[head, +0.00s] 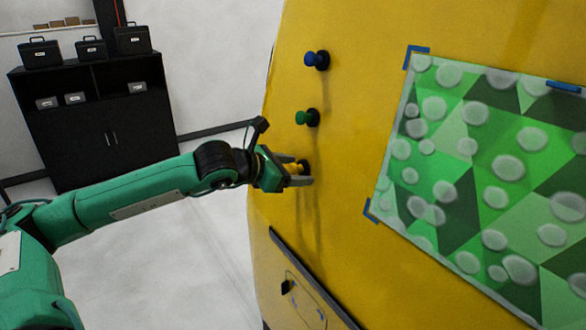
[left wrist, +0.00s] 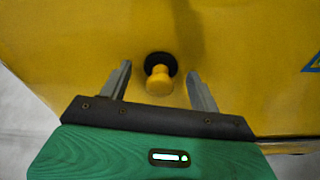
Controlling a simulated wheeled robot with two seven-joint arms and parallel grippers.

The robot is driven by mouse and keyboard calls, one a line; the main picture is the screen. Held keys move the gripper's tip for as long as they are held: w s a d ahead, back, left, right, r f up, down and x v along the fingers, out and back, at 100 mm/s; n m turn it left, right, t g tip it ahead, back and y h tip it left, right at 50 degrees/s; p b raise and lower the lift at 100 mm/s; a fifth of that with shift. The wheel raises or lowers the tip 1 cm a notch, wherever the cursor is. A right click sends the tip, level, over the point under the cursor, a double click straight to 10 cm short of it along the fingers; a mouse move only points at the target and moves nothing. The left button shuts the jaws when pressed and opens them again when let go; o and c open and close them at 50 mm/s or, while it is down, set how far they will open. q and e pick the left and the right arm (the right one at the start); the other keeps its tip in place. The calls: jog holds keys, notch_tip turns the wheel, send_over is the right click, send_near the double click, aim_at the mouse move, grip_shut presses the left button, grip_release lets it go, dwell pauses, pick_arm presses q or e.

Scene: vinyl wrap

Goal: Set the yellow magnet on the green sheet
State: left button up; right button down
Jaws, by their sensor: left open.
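The yellow magnet (left wrist: 160,78) has a dark round base and sticks to the yellow panel, below the green and blue magnets. In the head view the yellow magnet (head: 304,167) is partly hidden between my fingers. My left gripper (head: 302,170) is open around it, one finger on each side. In the left wrist view the fingers of my left gripper (left wrist: 160,85) stand apart from the magnet, with a gap on both sides. The green sheet (head: 470,145) with pale round spots lies on the panel to the right. My right gripper is not in view.
A blue magnet (head: 317,60) and a green magnet (head: 307,118) sit on the yellow panel (head: 350,130) above the yellow one. Blue tape (head: 415,56) marks the sheet's corners. A handle recess (head: 300,290) lies below. A black cabinet (head: 95,130) stands far left.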

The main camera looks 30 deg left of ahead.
pick_arm(q)
jog(key=c, duration=1.2)
jog(key=shift+s+a+b, duration=0.15)
jog(key=shift+s+b, duration=0.15)
jog(key=shift+b, duration=0.15)
jog(key=shift+s+a+r+b, duration=0.1)
jog(key=shift+s+b, duration=0.2)
jog(key=shift+b, duration=0.35)
